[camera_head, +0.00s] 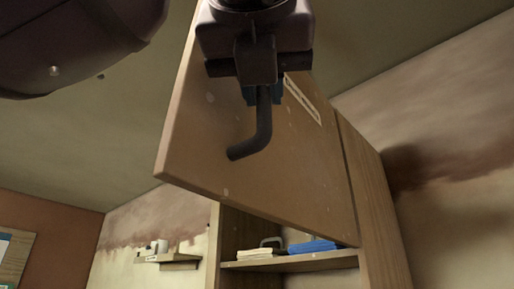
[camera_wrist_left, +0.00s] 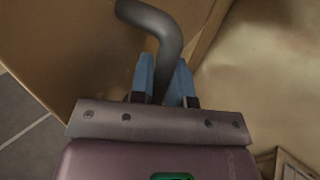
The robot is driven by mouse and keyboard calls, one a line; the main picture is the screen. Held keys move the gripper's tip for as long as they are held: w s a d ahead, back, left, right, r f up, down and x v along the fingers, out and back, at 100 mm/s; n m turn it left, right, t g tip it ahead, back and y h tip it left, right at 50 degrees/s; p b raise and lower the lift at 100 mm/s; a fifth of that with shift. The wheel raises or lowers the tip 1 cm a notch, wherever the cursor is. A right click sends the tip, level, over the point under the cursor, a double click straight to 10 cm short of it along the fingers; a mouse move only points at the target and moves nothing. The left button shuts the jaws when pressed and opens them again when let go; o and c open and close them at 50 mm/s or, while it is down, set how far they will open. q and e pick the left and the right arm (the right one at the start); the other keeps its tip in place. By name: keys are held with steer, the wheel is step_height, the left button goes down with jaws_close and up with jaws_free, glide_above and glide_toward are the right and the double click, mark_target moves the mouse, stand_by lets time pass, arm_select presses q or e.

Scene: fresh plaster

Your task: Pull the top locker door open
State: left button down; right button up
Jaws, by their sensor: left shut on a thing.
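The top locker door (camera_head: 290,165) is a wooden panel that stands swung out from the locker, so the shelf below and behind it shows. A dark bent handle (camera_head: 264,130) sticks out from the door. My left gripper (camera_head: 264,92) is at the handle's upper part in the head view. In the left wrist view, the blue fingertips of my left gripper (camera_wrist_left: 165,82) are closed around the handle (camera_wrist_left: 165,35). The door (camera_wrist_left: 70,45) fills the upper left there. My right gripper is not in view.
The locker's wooden side (camera_head: 372,205) stands at the right. A shelf (camera_head: 310,262) below the door holds a blue folded item (camera_head: 312,246) and a pale stack (camera_head: 255,254). A small wall shelf (camera_head: 172,260) hangs at the lower left. A plastered wall is at right.

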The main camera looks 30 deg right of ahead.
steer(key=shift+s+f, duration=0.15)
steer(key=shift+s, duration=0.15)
arm_select(q)
steer(key=c, duration=1.1)
jaws_free()
steer(key=shift+d, duration=0.1)
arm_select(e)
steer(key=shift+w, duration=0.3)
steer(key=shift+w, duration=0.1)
arm_select(q)
steer(key=b+v, duration=0.1)
steer(key=v, duration=1)
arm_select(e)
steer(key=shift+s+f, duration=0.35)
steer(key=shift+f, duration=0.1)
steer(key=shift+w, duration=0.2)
